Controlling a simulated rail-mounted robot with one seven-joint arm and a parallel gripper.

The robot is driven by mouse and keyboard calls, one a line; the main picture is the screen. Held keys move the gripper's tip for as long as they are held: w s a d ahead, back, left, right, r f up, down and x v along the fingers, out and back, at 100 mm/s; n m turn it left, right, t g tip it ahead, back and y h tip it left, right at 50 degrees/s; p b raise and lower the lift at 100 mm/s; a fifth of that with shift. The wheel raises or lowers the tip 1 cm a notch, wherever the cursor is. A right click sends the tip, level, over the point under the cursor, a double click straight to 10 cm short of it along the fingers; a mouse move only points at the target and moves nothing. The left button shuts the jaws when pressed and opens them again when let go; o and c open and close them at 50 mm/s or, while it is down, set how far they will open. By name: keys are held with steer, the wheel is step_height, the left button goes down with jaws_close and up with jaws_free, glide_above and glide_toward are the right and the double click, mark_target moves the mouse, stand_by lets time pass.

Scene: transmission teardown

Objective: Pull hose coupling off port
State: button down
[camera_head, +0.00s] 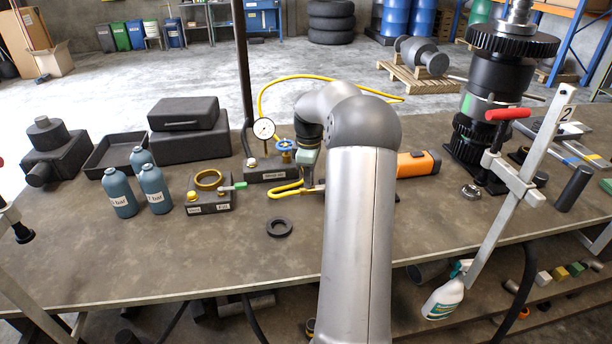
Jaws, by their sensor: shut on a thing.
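A dark manifold block (262,174) with a white label stands in the middle of the bench, carrying a round dial gauge (264,129) and a blue handwheel (287,145). A yellow hose (284,191) bends in front of the block and runs right, under my gripper. My gripper (308,183) points down just right of the block, its jaws shut on the hose coupling at the hose's end. The coupling is mostly hidden by the jaws and my arm. I cannot tell whether it is still seated on the port, which is not clearly visible.
A block with a brass ring (209,180), several blue bottles (155,188) and black cases (190,140) stand left. A black ring (279,227) lies in front. The front left bench is clear.

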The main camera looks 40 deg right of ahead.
steer(key=c, duration=1.2)
jaws_free()
steer(key=shift+w+a, duration=0.1)
steer(key=shift+a, duration=0.1)
steer(key=shift+o, duration=0.2)
step_height(320, 180, up, 18)
steer(key=shift+f+b, duration=0.25)
steer(key=shift+b, duration=0.15)
